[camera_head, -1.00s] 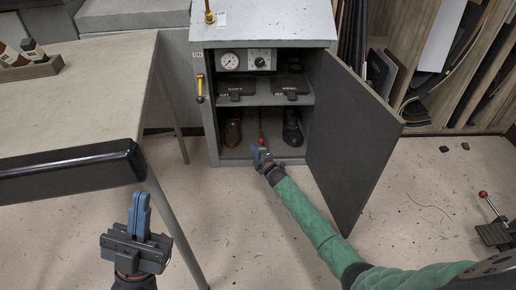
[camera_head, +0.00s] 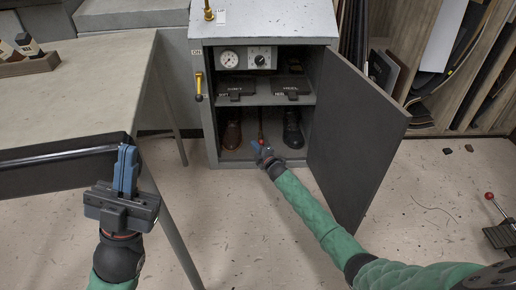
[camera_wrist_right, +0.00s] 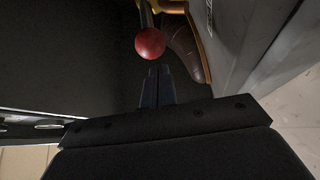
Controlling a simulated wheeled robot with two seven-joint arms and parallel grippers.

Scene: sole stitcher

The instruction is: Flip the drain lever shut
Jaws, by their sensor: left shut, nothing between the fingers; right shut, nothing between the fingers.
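A lever with a red ball knob (camera_head: 262,142) stands between two shoes in the lower bay of the open grey cabinet; I take it for the drain lever. In the right wrist view the red ball (camera_wrist_right: 150,44) is large, on a grey rod, just ahead of the fingertips, with a small gap seeming to remain. My right gripper (camera_head: 258,149) is shut and empty, at the cabinet's lower front opening. It also shows in the wrist view (camera_wrist_right: 157,75). My left gripper (camera_head: 126,152) is shut and empty, pointing up beside the table's front edge.
The cabinet door (camera_head: 355,135) hangs open to the right of my right arm. A brown shoe (camera_head: 232,134) and a black shoe (camera_head: 293,130) flank the lever. A yellow-handled lever (camera_head: 199,87) is on the cabinet's left front. The table (camera_head: 75,95) stands at left.

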